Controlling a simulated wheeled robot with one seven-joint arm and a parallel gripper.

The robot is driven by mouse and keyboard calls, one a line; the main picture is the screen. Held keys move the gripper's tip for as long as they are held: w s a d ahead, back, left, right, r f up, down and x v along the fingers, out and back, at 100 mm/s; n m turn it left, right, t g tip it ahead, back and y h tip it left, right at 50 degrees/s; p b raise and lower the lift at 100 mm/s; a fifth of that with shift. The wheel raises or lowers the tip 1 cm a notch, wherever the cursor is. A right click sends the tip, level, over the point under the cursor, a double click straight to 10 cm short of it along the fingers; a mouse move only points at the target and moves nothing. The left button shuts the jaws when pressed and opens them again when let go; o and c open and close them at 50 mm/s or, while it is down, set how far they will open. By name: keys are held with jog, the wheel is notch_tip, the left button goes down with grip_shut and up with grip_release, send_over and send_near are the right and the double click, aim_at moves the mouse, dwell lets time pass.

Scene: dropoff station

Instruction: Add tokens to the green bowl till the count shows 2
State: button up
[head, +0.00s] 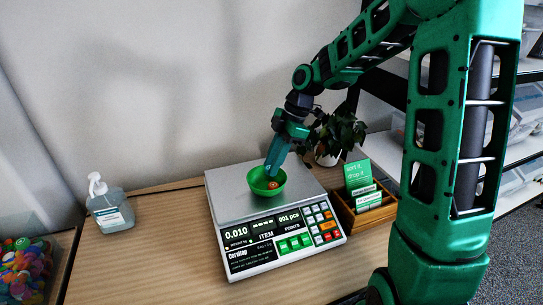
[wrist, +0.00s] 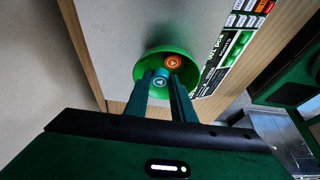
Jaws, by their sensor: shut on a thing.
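The green bowl (head: 256,188) stands on the plate of the counting scale (head: 231,206). The scale's display (head: 289,220) reads 001 pcs and 0.010. An orange token (wrist: 173,62) lies in the bowl and also shows in the head view (head: 273,185). My gripper (head: 271,173) points down into the bowl. In the wrist view my gripper (wrist: 161,77) is shut on a teal token (wrist: 160,83), held between the fingertips at the bowl, beside the orange one. I cannot tell whether the teal token touches the bowl. It is hidden by the fingers in the head view.
A bin of many coloured tokens (head: 22,268) is at the lower left. A sanitizer bottle (head: 108,209) stands on the wooden table (head: 150,255). A wooden box with green cards (head: 372,216) and a potted plant (head: 338,136) are right of the scale. The table's front left is clear.

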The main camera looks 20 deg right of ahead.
jog(key=shift+f, duration=0.25)
jog(key=o, duration=1.1)
jog(key=shift+c, duration=0.2)
jog(key=v, duration=1)
jog(key=shift+d+r, duration=0.2)
jog(key=shift+r, duration=0.1)
jog(key=s+d+f+m+h, duration=0.1)
jog(key=s+d+m, duration=0.3)
jog(key=s+m, duration=0.4)
jog(key=s+d+f+m+h, duration=0.1)
jog(key=s+d+m, duration=0.3)
jog(key=s+m, duration=0.4)
jog(key=s+d+f+m+h, duration=0.2)
jog(key=s+m, duration=0.6)
jog(key=s, duration=0.7)
jog(key=shift+s+d+f, duration=0.25)
jog(key=shift+d+f, duration=0.4)
jog(key=shift+d, duration=0.55)
